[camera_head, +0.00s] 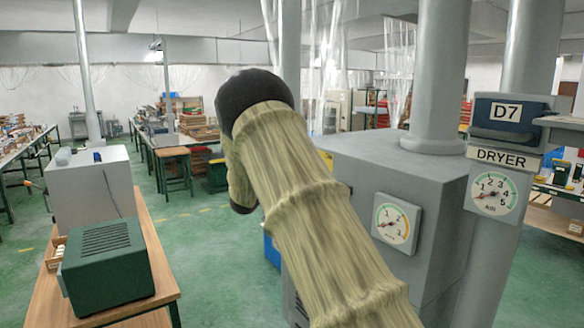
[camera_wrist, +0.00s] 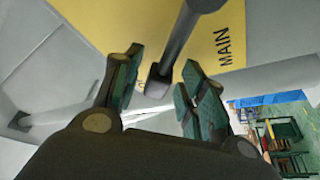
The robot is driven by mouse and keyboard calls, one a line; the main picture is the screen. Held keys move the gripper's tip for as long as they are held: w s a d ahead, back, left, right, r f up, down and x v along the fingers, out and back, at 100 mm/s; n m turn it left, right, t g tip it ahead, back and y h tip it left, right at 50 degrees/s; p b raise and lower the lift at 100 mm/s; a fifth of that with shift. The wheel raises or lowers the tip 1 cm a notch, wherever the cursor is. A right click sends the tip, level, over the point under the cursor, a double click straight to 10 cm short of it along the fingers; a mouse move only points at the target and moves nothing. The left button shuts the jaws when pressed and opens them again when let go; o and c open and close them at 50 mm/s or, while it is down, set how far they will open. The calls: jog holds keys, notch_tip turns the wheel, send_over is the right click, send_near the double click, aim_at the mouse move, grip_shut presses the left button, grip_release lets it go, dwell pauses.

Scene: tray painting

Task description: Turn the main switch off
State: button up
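The main switch shows in the wrist view as a dark grey lever (camera_wrist: 180,40) in front of a yellow plate (camera_wrist: 232,22) lettered MAIN. My gripper (camera_wrist: 162,65) is open, with one finger on each side of the lever's end. Gaps show between the lever and both finger pads, so it does not look gripped. In the head view my sleeved arm hides the gripper and the lever; only a small yellow patch shows beside the arm, on the grey cabinet's far side.
The grey dryer cabinet (camera_head: 380,165) with a dial gauge (camera_head: 396,222) stands right of my arm. A DRYER sign (camera_head: 503,158) and second gauge (camera_head: 493,194) are on a post. A wooden bench (camera_head: 152,262) with a green box (camera_head: 107,262) stands left. Green floor between is clear.

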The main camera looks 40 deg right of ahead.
jog(key=shift+s+d, duration=0.2)
jog(key=v, duration=1.2)
jog(key=shift+w, duration=0.15)
